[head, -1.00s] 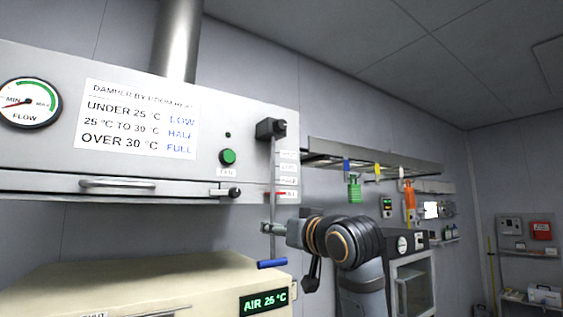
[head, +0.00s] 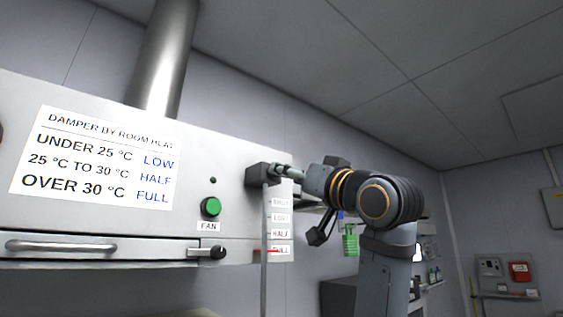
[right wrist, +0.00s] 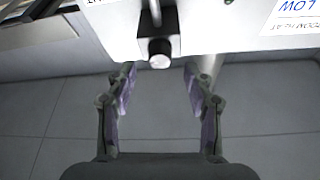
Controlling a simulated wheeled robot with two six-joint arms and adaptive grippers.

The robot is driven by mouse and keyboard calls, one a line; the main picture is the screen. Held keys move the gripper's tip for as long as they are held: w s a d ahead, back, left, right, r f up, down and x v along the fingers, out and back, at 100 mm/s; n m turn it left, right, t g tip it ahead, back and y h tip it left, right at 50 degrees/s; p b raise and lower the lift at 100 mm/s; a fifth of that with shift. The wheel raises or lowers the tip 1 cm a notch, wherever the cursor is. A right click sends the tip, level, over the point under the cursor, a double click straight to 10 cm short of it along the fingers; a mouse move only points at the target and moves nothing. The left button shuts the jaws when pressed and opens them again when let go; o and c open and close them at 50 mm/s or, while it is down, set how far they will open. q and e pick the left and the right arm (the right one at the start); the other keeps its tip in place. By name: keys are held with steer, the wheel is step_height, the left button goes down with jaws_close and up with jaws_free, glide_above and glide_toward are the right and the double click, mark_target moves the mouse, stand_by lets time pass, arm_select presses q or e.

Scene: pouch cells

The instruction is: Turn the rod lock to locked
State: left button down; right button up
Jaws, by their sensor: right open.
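The rod lock is a dark block with a round knob (head: 262,174) at the top of the thin vertical damper rod (head: 264,225). In the right wrist view the knob (right wrist: 159,53) sits just beyond and between the fingertips. My right gripper (head: 287,172) comes in from the right at the block's height, its fingertips close to the knob. In the right wrist view this gripper (right wrist: 161,70) is open with a gap on both sides of the knob. I cannot tell whether it touches. My left gripper is not in view.
A scale beside the rod has a red pointer (head: 267,251) at the FULL label. The hood front carries a green fan button (head: 211,206), a damper sign (head: 95,160) and a sash handle (head: 60,245). A green tag (head: 350,240) hangs behind my arm.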

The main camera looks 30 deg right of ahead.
steer(key=p+x, duration=0.1)
steer(key=x, duration=0.2)
steer(key=shift+w+r, duration=0.15)
steer(key=shift+w, duration=0.2)
steer(key=shift+c, duration=0.4)
jaws_close()
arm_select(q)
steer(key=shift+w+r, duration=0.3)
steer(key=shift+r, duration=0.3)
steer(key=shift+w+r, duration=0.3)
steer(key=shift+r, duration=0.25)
arm_select(e)
steer(key=shift+n, duration=0.3)
arm_select(q)
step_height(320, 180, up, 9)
steer(key=p, duration=0.9)
arm_select(e)
steer(key=shift+d+r+n+g+y, duration=0.15)
steer(key=shift+n+g+y, duration=1)
steer(key=shift+n, duration=2.6)
steer(key=shift+d+r+n+g+y, duration=0.15)
steer(key=shift+n+g+y, duration=1)
steer(key=shift+n, duration=2.65)
steer(key=shift+d+r+n+g+y, duration=0.15)
steer(key=shift+n+g+y, duration=0.35)
steer(key=shift+n+y, duration=2.3)
steer(key=shift+f+n+h, duration=0.15)
steer(key=shift+n+h, duration=0.95)
steer(key=shift+n, duration=0.05)
